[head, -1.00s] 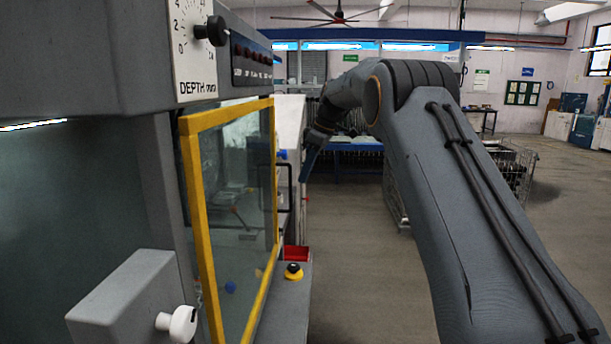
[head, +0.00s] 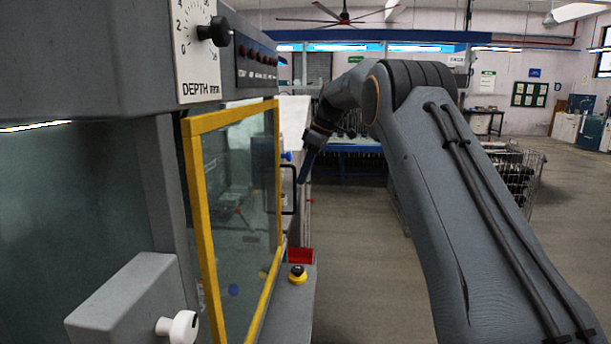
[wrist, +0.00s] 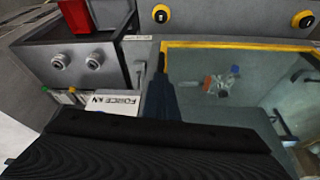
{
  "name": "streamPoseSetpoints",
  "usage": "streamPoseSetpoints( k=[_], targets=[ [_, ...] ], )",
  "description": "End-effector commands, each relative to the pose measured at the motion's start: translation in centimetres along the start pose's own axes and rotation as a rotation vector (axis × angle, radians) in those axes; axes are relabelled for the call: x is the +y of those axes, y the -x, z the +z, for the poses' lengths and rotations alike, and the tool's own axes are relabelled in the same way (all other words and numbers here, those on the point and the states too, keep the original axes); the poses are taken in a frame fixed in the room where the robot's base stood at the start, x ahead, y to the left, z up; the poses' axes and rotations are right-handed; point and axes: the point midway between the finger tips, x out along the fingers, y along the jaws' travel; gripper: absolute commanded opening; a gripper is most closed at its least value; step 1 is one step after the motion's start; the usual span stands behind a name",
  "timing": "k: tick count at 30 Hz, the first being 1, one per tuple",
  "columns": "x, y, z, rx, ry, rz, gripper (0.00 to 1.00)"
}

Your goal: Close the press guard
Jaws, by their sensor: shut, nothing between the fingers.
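The press guard (head: 192,215) is a clear panel in a yellow frame on the press at left in the head view. Its yellow edge (wrist: 240,46) also shows in the wrist view. A black upright handle (head: 295,190) stands at the guard's far edge. My gripper (head: 303,178) is shut and empty, pointing down right beside the handle. In the wrist view my gripper (wrist: 162,52) lies over the left edge of the guard. I cannot tell whether it touches the guard or handle, or whether the guard sits flush.
The press's grey housing (head: 90,55) with a depth dial fills the left side. A yellow-and-black button (head: 298,274) and a red bin (head: 300,256) are on the ledge beside the guard. A wire cart (head: 520,180) stands to the right. Open floor (head: 360,270) lies between.

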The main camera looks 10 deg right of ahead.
Motion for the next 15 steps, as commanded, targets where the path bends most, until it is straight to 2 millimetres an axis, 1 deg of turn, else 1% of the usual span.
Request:
streamPoseSetpoints(
  k=[2,5,6,9,15],
  targets=[
    [0.1,0.7,1.2,0.0,-0.001,0.0,0.0],
    [0.5,1.6,3.5,-0.006,-0.007,0.0,0.0],
    [0.7,2.6,3.3,-0.004,-0.004,0.004,0.0],
    [0.7,4.8,3.4,-0.006,-0.006,0.004,0.0],
    [0.6,8.6,3.4,-0.008,-0.004,0.001,0.0]
  ],
)
